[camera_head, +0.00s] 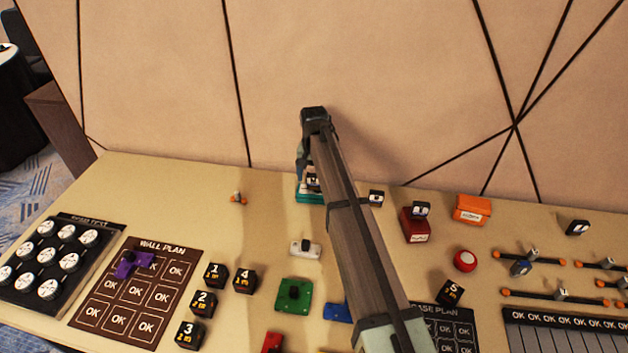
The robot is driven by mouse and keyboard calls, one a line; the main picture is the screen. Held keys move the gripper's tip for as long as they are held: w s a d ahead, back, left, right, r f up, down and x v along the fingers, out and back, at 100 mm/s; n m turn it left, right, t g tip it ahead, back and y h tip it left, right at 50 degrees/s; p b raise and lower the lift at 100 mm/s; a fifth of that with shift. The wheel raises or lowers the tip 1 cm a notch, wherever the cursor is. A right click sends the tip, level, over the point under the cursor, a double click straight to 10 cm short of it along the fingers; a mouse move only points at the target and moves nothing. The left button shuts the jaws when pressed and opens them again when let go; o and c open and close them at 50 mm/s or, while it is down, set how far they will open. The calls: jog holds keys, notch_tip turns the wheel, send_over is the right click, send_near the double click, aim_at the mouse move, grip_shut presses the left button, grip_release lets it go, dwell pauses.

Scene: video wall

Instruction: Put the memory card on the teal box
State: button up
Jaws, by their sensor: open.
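The teal box (310,198) stands at the back of the table, left of the middle, partly hidden by my arm. A small black-and-white piece (313,181) shows at its top; it may be the memory card, but it is too small to tell. My gripper (303,172) hangs down directly above the teal box, close to that piece. Its fingers are small and partly hidden, and I cannot tell whether they touch it. The gripper is open.
A similar black-and-white piece (376,197) stands to the right. A red box (415,228) carries another, and an orange box (472,209) is beyond it. The wall plan board (190,250) and black numbered cubes (244,279) lie left. Bare table surrounds the teal box's left side.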

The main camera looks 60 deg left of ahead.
aim_at(314, 175)
notch_tip(314, 175, up, 10)
jog(key=shift+f, duration=0.1)
